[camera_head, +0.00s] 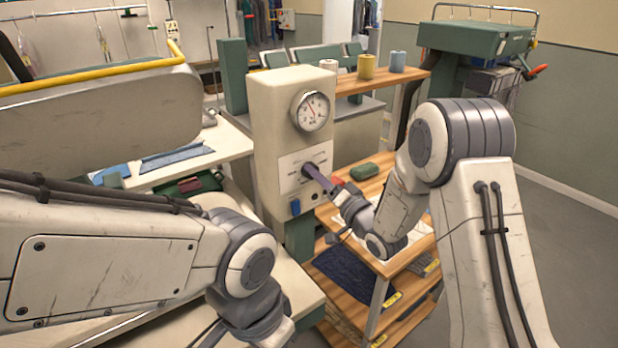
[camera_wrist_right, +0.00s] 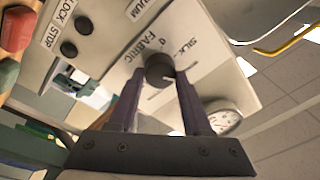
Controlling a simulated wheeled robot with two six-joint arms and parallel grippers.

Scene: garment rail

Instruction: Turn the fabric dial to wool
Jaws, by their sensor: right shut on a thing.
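The fabric dial (camera_head: 308,170) is a dark round knob on the front panel of a cream control box (camera_head: 265,130). In the right wrist view the dial (camera_wrist_right: 160,70) sits between the two purple-grey fingers of my right gripper (camera_wrist_right: 160,76), which is shut on it. The words FABRIC and SILK are legible near the dial, with tick marks around it. I cannot read a wool label or tell the dial's setting. In the head view my right gripper (camera_head: 316,176) reaches the dial from the lower right. My left arm is in view, but its gripper is not.
A round gauge (camera_head: 311,110) is above the dial. A blue switch (camera_head: 295,207) is below it. A wooden shelf (camera_head: 385,83) with thread spools stands behind right. A wooden trolley (camera_head: 392,268) stands below my right forearm.

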